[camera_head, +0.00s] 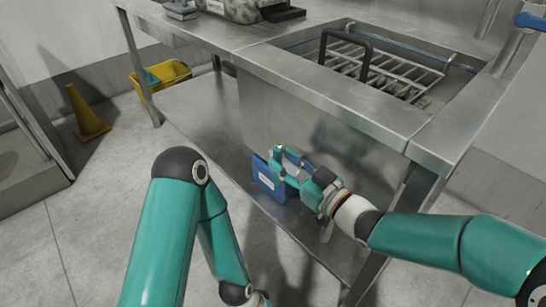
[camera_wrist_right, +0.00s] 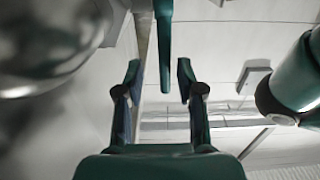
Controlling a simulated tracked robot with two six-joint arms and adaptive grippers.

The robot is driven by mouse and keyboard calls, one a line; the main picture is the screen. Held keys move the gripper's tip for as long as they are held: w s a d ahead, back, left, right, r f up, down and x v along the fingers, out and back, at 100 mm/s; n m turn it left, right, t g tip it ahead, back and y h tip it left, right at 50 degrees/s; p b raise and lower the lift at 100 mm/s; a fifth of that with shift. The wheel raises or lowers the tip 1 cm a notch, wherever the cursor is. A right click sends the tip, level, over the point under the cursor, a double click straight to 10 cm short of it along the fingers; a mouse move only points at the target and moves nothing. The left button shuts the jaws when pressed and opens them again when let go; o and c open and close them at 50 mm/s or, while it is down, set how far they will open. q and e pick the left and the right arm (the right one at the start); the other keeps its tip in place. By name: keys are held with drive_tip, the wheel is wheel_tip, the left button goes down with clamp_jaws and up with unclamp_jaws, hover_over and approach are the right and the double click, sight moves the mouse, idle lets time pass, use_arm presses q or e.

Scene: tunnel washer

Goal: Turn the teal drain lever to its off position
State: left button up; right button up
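The teal drain lever (camera_wrist_right: 164,45) shows in the right wrist view as a narrow upright bar, coming down from the top edge. Its lower end is between the lines of my right gripper's fingers. My right gripper (camera_wrist_right: 158,72) is open, with a clear gap between its fingers and nothing clamped. I cannot tell how far the lever is from the fingertips. In the head view the right gripper (camera_head: 283,164) is below the sink counter, in front of its steel side. I cannot make out the lever there. My left gripper is out of view; its arm reaches down at the bottom.
A blue box (camera_head: 268,178) is by the right gripper at the lower shelf (camera_head: 200,125). Above is a steel sink (camera_head: 300,75) with a wire rack (camera_head: 385,72).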

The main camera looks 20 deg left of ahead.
drive_tip(key=shift+d, duration=0.1)
drive_tip(key=v, duration=1.1)
drive_tip(key=shift+d, duration=0.4)
drive_tip(key=shift+s, duration=0.25)
